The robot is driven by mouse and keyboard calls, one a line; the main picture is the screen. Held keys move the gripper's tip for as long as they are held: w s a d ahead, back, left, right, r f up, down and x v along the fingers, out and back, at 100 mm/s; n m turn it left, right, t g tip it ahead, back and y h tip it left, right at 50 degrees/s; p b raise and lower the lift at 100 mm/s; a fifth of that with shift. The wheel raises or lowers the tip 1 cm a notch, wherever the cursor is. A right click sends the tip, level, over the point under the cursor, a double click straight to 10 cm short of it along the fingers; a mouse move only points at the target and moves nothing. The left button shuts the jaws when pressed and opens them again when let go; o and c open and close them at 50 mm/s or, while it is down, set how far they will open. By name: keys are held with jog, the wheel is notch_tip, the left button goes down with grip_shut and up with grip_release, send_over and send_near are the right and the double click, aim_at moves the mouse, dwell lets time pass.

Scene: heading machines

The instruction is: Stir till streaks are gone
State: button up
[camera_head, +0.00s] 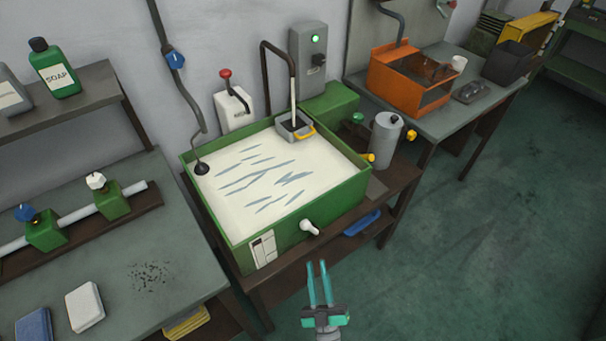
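A green rectangular tub (217,229) stands on a brown bench, filled with milky white liquid (310,170). Several blue-grey streaks (262,172) lie across the liquid's middle. A small grey square box (291,127) with a yellow edge sits at the tub's back corner, under a bent dark pipe (279,47) with a pale lower end. A white-knobbed lever (309,227) sticks out from the tub's front wall. My gripper (316,264) is in front of the tub, near the bottom of the picture. Its two teal fingers are apart with nothing between them. No separate stirring tool is clearly visible.
A wall control box (308,56) shows a lit green lamp and black knob. A grey cylinder (384,138) stands right of the tub. A left bench (160,250) holds green valves and blocks. An orange bin (410,77) stands back right. The floor (470,250) at right is clear.

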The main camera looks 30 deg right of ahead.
jog(key=shift+o, duration=0.3)
jog(key=shift+o, duration=1.1)
jog(key=m+g+h, duration=0.2)
jog(key=m+g, duration=0.1)
jog(key=g, duration=0.4)
send_near(312, 229)
jog(key=x, duration=0.7)
jog(key=shift+w+a, duration=0.25)
jog(key=shift+w, duration=0.15)
jog(key=shift+r, duration=0.15)
grip_shut()
